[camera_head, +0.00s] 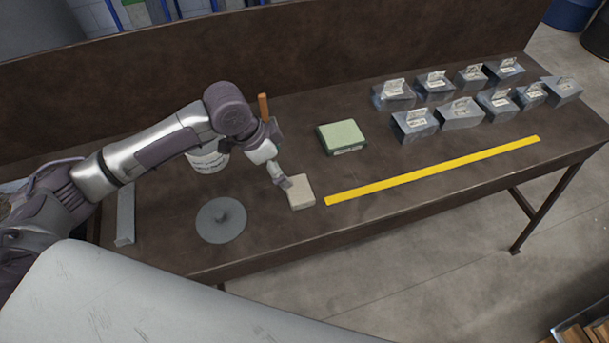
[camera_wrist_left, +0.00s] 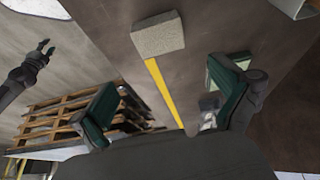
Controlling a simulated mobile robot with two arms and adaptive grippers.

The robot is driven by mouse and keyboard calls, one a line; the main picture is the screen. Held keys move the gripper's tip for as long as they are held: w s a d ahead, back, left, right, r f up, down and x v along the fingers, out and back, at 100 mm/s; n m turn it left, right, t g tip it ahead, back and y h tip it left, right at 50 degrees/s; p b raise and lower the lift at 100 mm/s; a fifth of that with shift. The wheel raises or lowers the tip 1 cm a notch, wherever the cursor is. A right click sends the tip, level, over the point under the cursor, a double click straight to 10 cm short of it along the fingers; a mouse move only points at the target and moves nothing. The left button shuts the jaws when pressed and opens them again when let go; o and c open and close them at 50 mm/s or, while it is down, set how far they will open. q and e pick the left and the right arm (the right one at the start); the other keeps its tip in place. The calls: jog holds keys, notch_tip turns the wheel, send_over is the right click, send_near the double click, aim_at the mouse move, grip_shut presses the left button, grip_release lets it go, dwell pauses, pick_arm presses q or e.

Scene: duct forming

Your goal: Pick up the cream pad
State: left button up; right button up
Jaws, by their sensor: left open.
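The cream pad (camera_head: 301,191) is a small pale block lying flat on the dark brown workbench, near its front edge. It also shows in the left wrist view (camera_wrist_left: 158,34), at the top and beyond my fingertips. My left gripper (camera_head: 284,183) is just left of the pad in the head view, pointing down towards it. In the left wrist view its two green-padded fingers (camera_wrist_left: 168,108) are wide apart with nothing held between them. My right gripper (camera_wrist_left: 45,48) shows small and dark at the left of the wrist view, away from the pad; its jaw state is unclear.
A yellow strip (camera_head: 435,172) runs right from beside the pad. A green box (camera_head: 341,137) lies behind it. A grey disc with a knob (camera_head: 221,219) and a white tub (camera_head: 208,160) are to the left. Several metal blocks (camera_head: 461,113) fill the bench's right end.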

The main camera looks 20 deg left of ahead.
pick_arm(q)
jog(key=w+f, duration=0.1)
jog(key=f, duration=0.1)
send_over(301, 188)
jog(key=s+a, duration=0.1)
jog(key=a, duration=0.1)
notch_tip(301, 188, down, 5)
jog(key=shift+s+d+r+p, duration=0.15)
jog(key=shift+p, duration=0.25)
jog(key=shift+w+f, duration=0.2)
jog(key=shift+f, duration=0.15)
jog(key=shift+d+f, duration=0.1)
jog(key=shift+f, duration=0.1)
jog(key=p+x, duration=0.1)
jog(key=x, duration=0.3)
jog(key=shift+d+f, duration=0.1)
jog(key=shift+f, duration=0.35)
jog(key=c, duration=0.8)
pick_arm(e)
jog(key=shift+s+a+r, duration=0.1)
jog(key=shift+s+r, duration=0.15)
jog(key=shift+r, duration=0.3)
jog(key=shift+s+r, duration=0.2)
jog(key=shift+r, duration=0.3)
pick_arm(q)
jog(key=shift+r, duration=0.15)
